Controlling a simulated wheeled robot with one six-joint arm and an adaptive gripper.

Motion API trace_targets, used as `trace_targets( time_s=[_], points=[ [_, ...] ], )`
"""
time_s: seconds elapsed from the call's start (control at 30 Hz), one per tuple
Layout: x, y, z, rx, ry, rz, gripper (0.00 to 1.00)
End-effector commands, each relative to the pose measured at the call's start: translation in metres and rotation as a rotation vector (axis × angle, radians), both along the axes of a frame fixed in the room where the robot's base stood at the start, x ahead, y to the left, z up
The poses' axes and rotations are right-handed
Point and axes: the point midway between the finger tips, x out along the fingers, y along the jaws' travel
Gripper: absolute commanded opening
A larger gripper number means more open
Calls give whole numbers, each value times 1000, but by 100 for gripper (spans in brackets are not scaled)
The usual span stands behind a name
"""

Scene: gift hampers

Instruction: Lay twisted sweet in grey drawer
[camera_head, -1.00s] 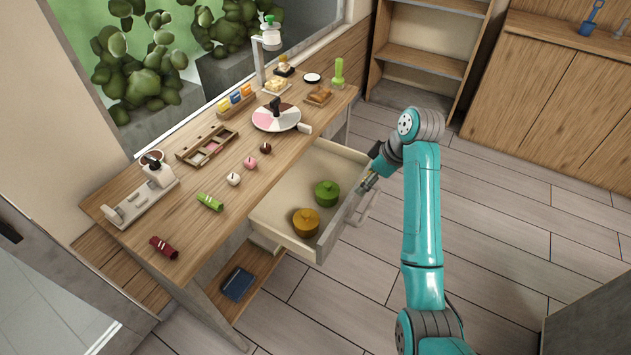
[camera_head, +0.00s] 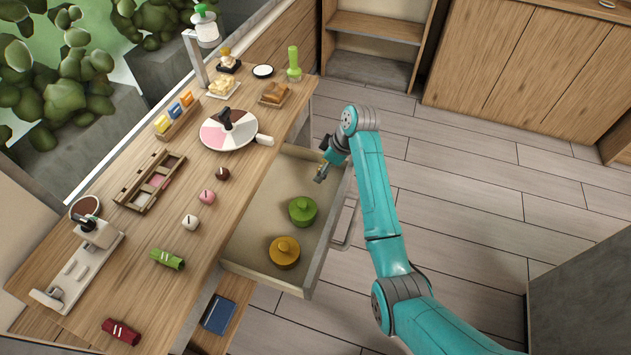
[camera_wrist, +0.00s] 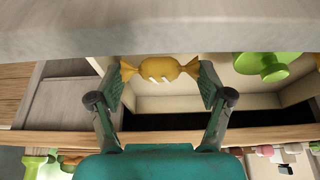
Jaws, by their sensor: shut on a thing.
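A yellow twisted sweet (camera_wrist: 160,70) with two flared ends is held across my gripper (camera_wrist: 160,88) in the wrist view. The fingers are shut on its two ends. In the head view my gripper (camera_head: 321,173) is over the far end of the open drawer, by its front panel; the sweet is too small to make out clearly there. The drawer (camera_head: 258,222) is pulled out from the table, with a pale inside and a greyish front. It holds a green lidded pot (camera_head: 302,210) and a yellow-orange lidded pot (camera_head: 284,252).
On the table (camera_head: 120,260) are a colour wheel (camera_head: 228,130), a compartment tray (camera_head: 150,181), a green roll (camera_head: 167,259), a red roll (camera_head: 121,331) and small round sweets (camera_head: 207,197). A blue book (camera_head: 217,314) lies on the lower shelf. The drawer's far end looks clear of pots.

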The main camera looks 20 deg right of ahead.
Motion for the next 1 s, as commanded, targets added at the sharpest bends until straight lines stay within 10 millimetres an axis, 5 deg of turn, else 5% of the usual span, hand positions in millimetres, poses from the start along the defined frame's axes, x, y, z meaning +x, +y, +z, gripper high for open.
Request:
trace_targets(
  time_s=[0.5, 0.87, 0.9, 1.0],
  points=[
    [0, 0, -51, 0, 1, 0, 62],
    [0, 0, -55, 0, 0, 0, 62],
    [0, 0, -55, 0, 0, 1, 86],
    [0, 0, -55, 0, 0, 1, 100]
  ],
)
